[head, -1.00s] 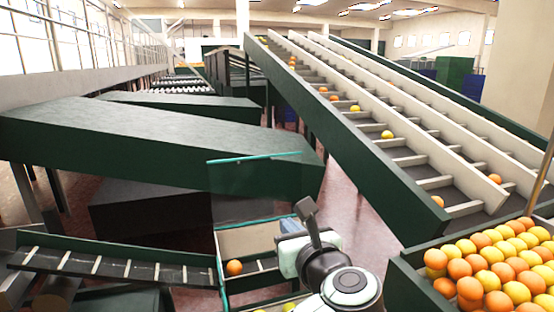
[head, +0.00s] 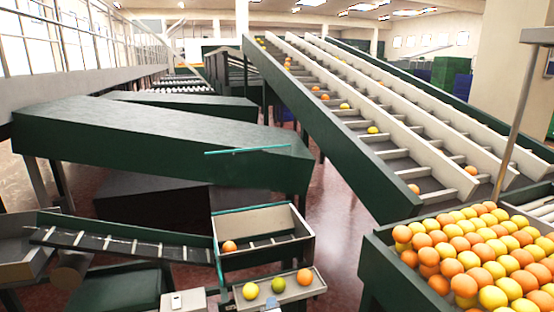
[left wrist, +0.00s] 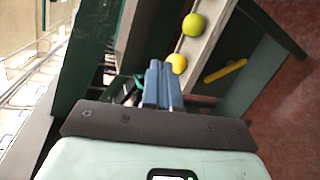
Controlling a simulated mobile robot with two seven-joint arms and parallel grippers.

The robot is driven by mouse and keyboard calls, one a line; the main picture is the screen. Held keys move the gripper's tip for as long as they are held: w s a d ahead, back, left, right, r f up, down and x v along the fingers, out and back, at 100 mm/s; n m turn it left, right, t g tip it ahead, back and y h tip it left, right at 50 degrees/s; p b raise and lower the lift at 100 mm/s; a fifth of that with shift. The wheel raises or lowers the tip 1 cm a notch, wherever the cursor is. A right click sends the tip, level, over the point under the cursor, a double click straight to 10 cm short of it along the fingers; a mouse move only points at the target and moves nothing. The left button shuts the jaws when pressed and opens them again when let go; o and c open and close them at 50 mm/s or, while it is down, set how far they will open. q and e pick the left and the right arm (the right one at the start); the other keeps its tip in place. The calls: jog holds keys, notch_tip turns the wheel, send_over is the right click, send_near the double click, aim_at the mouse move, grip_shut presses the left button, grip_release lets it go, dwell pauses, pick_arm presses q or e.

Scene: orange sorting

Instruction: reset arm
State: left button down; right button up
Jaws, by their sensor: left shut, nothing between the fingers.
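My left gripper (left wrist: 163,85) shows in the left wrist view, with its blue-grey fingers together and nothing between them. There, a small tray (head: 318,286) at the bottom holds a yellow fruit (head: 250,291), a green fruit (head: 278,285) and an orange (head: 305,277). Another orange (head: 229,247) sits in the open box (head: 283,217) behind. My right gripper is out of view.
A green crate (head: 378,254) heaped with oranges and yellow fruit stands at the lower right. A sloped conveyor (head: 350,140) with scattered fruit rises behind it. A slatted belt (head: 110,243) lies at the left. Open floor (head: 335,215) shows between box and conveyor.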

pick_arm(q)
jog(key=s+a+f+m+g+h, duration=0.1)
jog(key=s+a+f+m+g, duration=0.3)
jog(key=f, duration=0.5)
jog(key=s+a+f+m+g+h, duration=0.1)
jog(key=s+f+m, duration=0.2)
jog(key=s+f, duration=0.5)
jog(key=s+a+f+m+g+h, duration=0.1)
jog(key=s+a+f+m+g, duration=0.25)
jog(key=f, duration=0.75)
jog(key=s+a+f+m+g+h, duration=0.1)
jog(key=s+f+m+g, duration=0.2)
jog(key=s, duration=1.1)
jog(key=s+a+f+m+g+h, duration=0.1)
jog(key=s+f+m+g, duration=0.3)
jog(key=s, duration=1)
notch_tip(320, 180, down, 2)
jog(key=shift+a+f+p, duration=0.1)
jog(key=shift+a+p, duration=0.25)
jog(key=shift+p, duration=0.05)
